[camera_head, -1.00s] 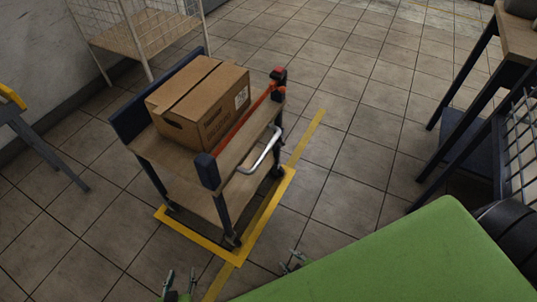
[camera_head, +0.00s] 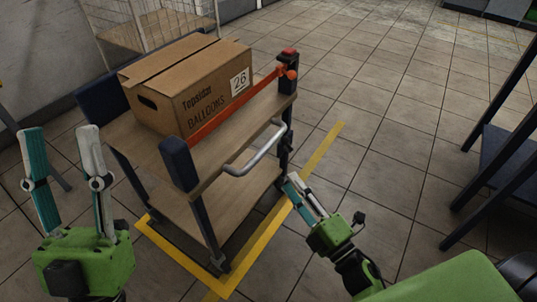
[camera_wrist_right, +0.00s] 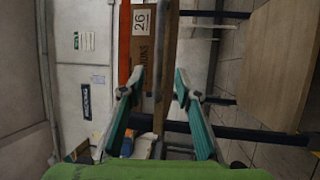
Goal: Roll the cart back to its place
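The cart stands in the head view, with a wooden top shelf (camera_head: 240,128), a lower shelf (camera_head: 225,208) and a silver push handle (camera_head: 258,152) on its near side. A cardboard balloon box (camera_head: 200,90) rests on the top shelf behind an orange bar (camera_head: 235,106). My left gripper (camera_head: 63,140) is open and empty, left of the cart. My right gripper (camera_head: 297,182) is open, just below and right of the handle's right end. In the right wrist view its open fingers (camera_wrist_right: 162,83) face the cart, with the box (camera_wrist_right: 142,22) beyond. I see no grasp on the handle.
Yellow floor tape (camera_head: 262,238) borders the cart's near and right sides. A wire rack (camera_head: 140,25) stands behind it by the wall. A dark-framed table (camera_head: 500,145) stands at right. The tiled floor between cart and table is clear.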

